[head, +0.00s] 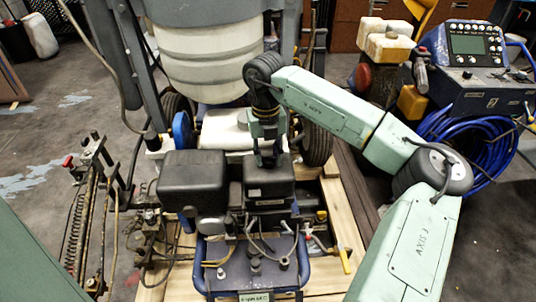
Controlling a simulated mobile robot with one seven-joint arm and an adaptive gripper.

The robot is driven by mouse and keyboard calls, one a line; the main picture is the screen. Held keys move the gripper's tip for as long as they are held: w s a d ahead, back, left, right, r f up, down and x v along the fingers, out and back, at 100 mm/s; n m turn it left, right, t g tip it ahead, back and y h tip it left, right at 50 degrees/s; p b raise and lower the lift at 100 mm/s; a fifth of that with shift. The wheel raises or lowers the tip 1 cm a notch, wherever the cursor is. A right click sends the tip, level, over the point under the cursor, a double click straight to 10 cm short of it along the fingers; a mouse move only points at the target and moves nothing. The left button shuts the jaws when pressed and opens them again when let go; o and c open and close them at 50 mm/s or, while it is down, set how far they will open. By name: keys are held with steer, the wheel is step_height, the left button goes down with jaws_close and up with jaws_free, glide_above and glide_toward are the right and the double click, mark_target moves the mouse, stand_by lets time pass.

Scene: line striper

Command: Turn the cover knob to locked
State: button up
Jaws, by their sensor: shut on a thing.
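The line striper's engine stands in the middle of the head view. A black box-shaped cover (271,185) sits on its right side, with a small pale label on its front. My arm reaches in from the right, and my gripper (267,160) points down onto the top of this cover. Its fingers are closed at the cover's top, where they appear to hold the cover knob. The knob itself is hidden by the fingers, so its angle and any lock marks cannot be seen.
A second black box (192,178) sits to the left of the cover, and a white tank (207,62) stands behind. Hoses and a yellow-handled valve (345,260) lie in front. A blue control unit (470,70) and coiled blue hose (470,140) stand right. Grey floor is open at left.

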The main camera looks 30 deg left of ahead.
steer(key=shift+n+b, duration=0.3)
steer(key=shift+n, duration=0.1)
steer(key=shift+c, duration=0.3)
steer(key=n+b, duration=0.2)
steer(key=n, duration=0.1)
steer(key=shift+f+n, duration=0.1)
steer(key=shift+n, duration=0.3)
steer(key=n+b, duration=0.1)
steer(key=n, duration=0.3)
steer(key=shift+n, duration=0.3)
steer(key=n, duration=0.8)
steer(key=shift+n, duration=0.3)
steer(key=shift+y, duration=0.3)
steer(key=o, duration=1.2)
steer(key=shift+c, duration=0.2)
